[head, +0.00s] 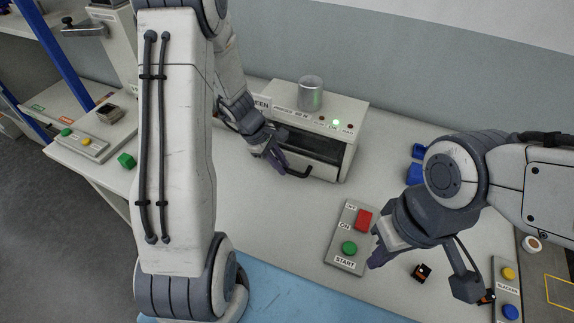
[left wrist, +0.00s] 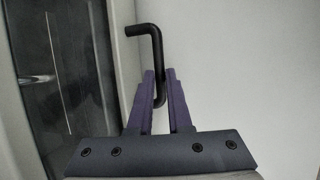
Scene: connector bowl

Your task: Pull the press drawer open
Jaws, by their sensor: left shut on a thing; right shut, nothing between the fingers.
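The press (head: 345,120) is a pale box at the back of the table, with a metal cylinder on top and a lit green lamp. Its drawer front (head: 325,171) is on the lower face, below a dark opening or window; I cannot tell whether it stands out at all. My left gripper (head: 279,169) is at the left end of the black drawer handle (head: 301,174). In the left wrist view, the left gripper (left wrist: 160,76) is shut on the bent black handle (left wrist: 157,48). My right gripper (head: 376,260) is shut and empty above the table, right of the button panel.
A panel (head: 341,260) with a red and a green button lies in front of the press. A small black-and-orange part (head: 422,272) and blue bins (head: 414,174) are at the right. Table between press and panel is clear.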

